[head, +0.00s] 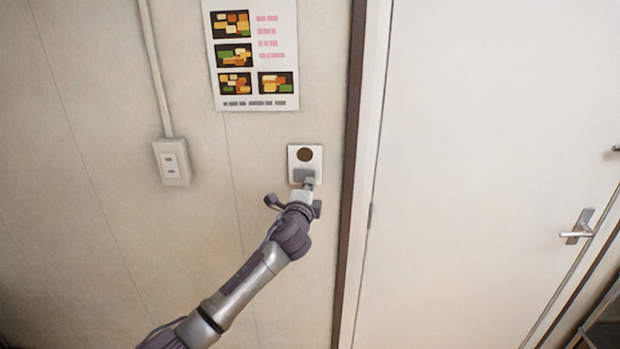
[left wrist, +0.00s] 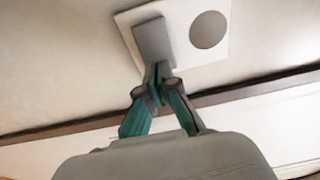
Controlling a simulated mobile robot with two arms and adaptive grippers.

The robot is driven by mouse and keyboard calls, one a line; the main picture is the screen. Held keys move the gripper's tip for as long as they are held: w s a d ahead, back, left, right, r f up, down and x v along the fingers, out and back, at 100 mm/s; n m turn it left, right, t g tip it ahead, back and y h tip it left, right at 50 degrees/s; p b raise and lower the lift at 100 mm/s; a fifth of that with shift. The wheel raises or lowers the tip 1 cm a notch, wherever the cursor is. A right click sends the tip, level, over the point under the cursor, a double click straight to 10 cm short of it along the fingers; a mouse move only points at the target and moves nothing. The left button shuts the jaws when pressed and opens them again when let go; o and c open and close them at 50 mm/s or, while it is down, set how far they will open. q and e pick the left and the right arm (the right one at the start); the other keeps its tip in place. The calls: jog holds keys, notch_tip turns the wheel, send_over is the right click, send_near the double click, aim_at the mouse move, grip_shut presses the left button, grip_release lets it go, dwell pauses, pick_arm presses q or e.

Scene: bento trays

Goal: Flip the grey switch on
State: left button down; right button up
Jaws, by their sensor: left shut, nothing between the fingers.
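The grey switch (head: 301,175) is a small grey rocker on the lower part of a white wall plate (head: 313,155). A round brown disc (head: 305,154) sits above it on the plate. My left gripper (head: 308,182) is shut and empty, with its fingertips at the lower right part of the switch in the head view. In the left wrist view, the closed fingertips (left wrist: 158,72) overlap the near end of the grey switch (left wrist: 153,40), beside the round disc (left wrist: 208,30). I cannot tell whether they press on it. My right gripper is not in view.
A menu poster (head: 250,55) hangs above the plate. A wall outlet (head: 172,162) with a conduit is to the left. A dark door frame (head: 350,150) stands close on the right, beside a white door (head: 480,120) with a lever handle (head: 578,229).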

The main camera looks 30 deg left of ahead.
pick_arm(q)
jog(key=shift+w+a, duration=0.25)
jog(key=shift+w, duration=0.4)
jog(key=shift+w+n+y+b, duration=0.25)
jog(key=shift+n+y+b, duration=0.15)
